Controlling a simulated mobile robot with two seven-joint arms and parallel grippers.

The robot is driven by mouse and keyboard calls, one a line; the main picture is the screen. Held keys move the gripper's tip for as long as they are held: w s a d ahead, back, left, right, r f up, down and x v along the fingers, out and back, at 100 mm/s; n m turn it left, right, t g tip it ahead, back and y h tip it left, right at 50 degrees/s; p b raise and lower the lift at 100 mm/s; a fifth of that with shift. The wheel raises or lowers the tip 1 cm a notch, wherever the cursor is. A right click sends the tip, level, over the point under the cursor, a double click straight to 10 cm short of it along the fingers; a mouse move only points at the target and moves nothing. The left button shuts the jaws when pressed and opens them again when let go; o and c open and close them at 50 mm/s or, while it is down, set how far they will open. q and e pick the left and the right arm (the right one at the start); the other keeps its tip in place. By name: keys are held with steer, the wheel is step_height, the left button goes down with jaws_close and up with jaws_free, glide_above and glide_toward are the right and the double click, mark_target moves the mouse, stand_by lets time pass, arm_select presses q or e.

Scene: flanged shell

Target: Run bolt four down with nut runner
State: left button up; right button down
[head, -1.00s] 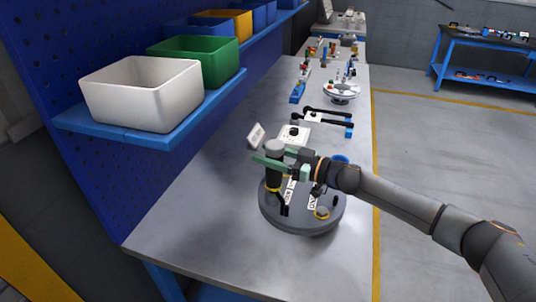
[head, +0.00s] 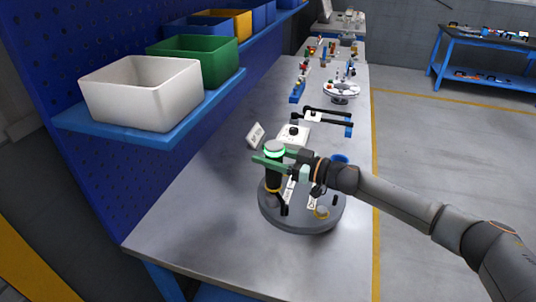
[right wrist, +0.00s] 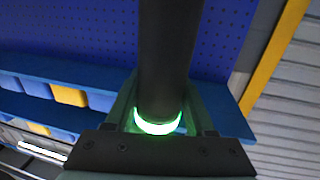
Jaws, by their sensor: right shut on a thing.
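The nut runner (head: 273,175) is a dark upright cylinder with a grey cap and a glowing green ring near its top. It stands over the left part of the round grey flanged shell (head: 300,222) on the bench. My right gripper (head: 272,160) is shut around the nut runner just below the ring. In the right wrist view the dark tool body (right wrist: 165,60) runs between the fingers, with the green ring lit. The bolt under the tool is hidden. My left gripper is not in view.
A small sign (head: 255,135) and a white plate (head: 293,135) stand behind the shell. A blue cup-like thing (head: 340,159) is near its back right. White (head: 143,92) and green (head: 195,55) bins sit on the left shelf. The bench front (head: 190,240) is clear.

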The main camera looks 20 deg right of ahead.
mark_target(268, 142)
steer(key=shift+w+d+r+p, duration=0.15)
steer(key=shift+r+p, duration=0.3)
steer(key=shift+r, duration=2.6)
